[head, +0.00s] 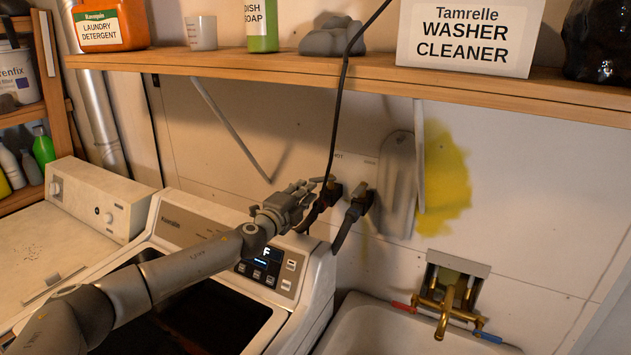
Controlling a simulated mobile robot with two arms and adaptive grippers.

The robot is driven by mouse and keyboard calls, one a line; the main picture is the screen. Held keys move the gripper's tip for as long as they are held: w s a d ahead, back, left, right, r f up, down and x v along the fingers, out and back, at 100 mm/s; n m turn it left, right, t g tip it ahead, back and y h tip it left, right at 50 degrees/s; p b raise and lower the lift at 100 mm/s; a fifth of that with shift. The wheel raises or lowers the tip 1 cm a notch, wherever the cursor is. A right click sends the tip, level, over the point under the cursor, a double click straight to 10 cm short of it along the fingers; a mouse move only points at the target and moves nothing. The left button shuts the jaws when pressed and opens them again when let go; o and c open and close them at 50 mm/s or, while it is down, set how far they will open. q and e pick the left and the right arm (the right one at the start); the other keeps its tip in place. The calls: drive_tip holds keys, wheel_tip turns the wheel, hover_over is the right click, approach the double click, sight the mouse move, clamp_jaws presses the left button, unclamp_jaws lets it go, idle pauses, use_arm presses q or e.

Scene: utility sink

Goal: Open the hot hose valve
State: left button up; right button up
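Two dark hose valves stick out of the wall behind the washer. The left one (332,190) sits below a small wall label that is partly legible and seems to end in "OT". The right one (360,200) has a dark hose running down from it. My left gripper (318,189) reaches in from the left over the washer's control panel. Its fingertips are right at the left valve and partly cover it. I cannot tell whether they touch it or how far apart they are. The valve's handle is not clearly visible. My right gripper is not in view.
A wooden shelf (300,72) with bottles and a washer cleaner box (465,38) runs above. A black cable (343,85) hangs down to the valves. The washer (320,275) stands below my arm. A sink (400,335) with a brass faucet (450,295) is at the lower right.

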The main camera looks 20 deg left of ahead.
sight(316, 180)
use_arm(q)
drive_tip(key=shift+w+d+b, duration=0.15)
drive_tip(key=shift+w+d, duration=0.05)
drive_tip(key=shift+w, duration=0.85)
drive_tip(key=shift+w+d+b, duration=0.15)
drive_tip(key=shift+w+d, duration=0.05)
drive_tip(key=shift+w, duration=0.85)
drive_tip(key=shift+w+d+b, duration=0.15)
drive_tip(key=shift+w+d, duration=0.05)
drive_tip(key=shift+w, duration=0.85)
clamp_jaws()
